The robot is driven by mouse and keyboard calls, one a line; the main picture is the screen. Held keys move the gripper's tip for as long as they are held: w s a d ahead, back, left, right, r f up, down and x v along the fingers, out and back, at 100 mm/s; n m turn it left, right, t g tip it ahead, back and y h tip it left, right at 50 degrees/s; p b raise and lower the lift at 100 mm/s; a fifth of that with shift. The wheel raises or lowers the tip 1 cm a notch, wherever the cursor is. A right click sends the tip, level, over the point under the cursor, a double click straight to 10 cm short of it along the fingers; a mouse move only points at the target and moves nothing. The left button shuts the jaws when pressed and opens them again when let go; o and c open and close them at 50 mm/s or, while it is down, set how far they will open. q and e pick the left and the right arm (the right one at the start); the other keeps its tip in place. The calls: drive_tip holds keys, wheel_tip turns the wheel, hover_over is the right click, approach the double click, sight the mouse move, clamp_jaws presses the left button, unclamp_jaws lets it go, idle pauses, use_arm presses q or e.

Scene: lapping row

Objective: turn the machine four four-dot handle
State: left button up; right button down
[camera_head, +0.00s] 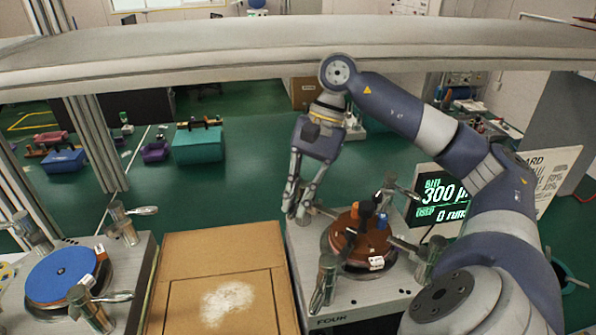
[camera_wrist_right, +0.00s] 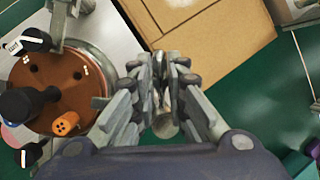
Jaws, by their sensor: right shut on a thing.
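Machine four, a pale block marked FOUR (camera_head: 331,320), carries a brown round plate (camera_head: 341,238), which also shows in the right wrist view (camera_wrist_right: 52,76). Metal corner posts with lever handles stand around it, such as the front-left one (camera_head: 325,280) and the right one (camera_head: 428,258). My right gripper (camera_head: 295,208) points down at the machine's back-left corner. In the right wrist view its fingers (camera_wrist_right: 162,75) are closed on a metal handle (camera_wrist_right: 164,127), mostly hidden by them. I cannot read which dots mark this handle. My left gripper is not in view.
A cardboard box (camera_head: 195,250) stands just left of machine four. Another machine with a blue plate (camera_head: 60,274) is at the far left. A display (camera_head: 440,197) stands behind right. A grey overhead beam (camera_head: 200,55) crosses above.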

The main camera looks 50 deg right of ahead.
drive_tip(key=c, duration=1.6)
unclamp_jaws()
drive_tip(key=shift+v, duration=3.8)
